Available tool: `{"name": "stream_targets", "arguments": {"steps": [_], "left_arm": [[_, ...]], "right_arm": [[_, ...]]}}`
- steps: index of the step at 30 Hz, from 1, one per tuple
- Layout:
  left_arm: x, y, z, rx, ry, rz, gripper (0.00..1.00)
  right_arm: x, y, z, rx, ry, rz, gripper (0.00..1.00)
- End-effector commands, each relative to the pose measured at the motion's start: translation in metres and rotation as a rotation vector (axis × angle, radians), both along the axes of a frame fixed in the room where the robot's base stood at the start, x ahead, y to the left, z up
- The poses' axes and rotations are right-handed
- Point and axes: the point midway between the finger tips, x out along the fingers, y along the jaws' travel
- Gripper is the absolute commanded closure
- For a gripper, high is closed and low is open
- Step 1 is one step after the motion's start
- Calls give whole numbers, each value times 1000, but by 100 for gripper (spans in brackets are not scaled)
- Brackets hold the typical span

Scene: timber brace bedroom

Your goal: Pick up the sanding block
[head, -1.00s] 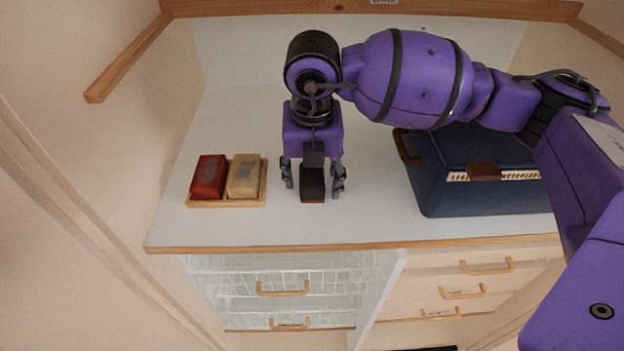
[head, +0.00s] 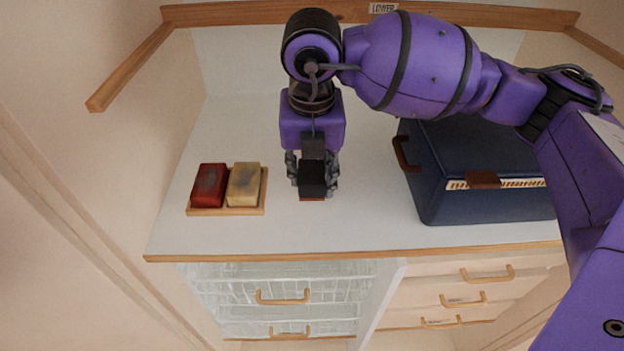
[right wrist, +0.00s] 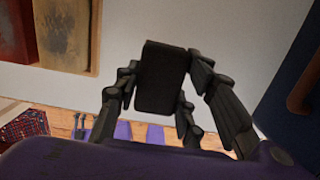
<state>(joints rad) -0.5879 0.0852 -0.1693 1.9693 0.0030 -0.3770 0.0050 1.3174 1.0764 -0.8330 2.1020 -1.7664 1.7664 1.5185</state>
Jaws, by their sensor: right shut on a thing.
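The sanding block (head: 312,180) is a dark block with a reddish-brown strip at its lower edge, standing on the white counter. My right gripper (head: 313,185) comes down from above, its fingers closed on the block's two sides. In the right wrist view the block (right wrist: 161,78) appears as a dark slab between the fingers of the right gripper (right wrist: 160,95). I cannot tell whether the block's underside touches the counter. My left gripper is not in view.
A wooden tray (head: 227,211) with a red block (head: 209,185) and a tan block (head: 244,184) lies to the left. A dark blue box (head: 480,205) stands to the right. The white counter (head: 330,228) is clear in front, above drawers and wire baskets.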

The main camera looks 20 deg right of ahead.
Motion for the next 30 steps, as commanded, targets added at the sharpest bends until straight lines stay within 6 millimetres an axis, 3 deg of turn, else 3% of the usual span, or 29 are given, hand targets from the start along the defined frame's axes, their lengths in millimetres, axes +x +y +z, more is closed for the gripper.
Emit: {"name": "stream_targets", "arguments": {"steps": [6,15,21,30], "left_arm": [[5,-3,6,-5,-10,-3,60],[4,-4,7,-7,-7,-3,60],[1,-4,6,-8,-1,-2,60],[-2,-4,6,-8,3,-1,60]], "right_arm": [[-40,15,54,1,-10,6,93],[-102,38,80,0,-5,6,92],[-120,44,88,-1,-3,2,93],[-123,45,88,-1,-1,0,93]]}}
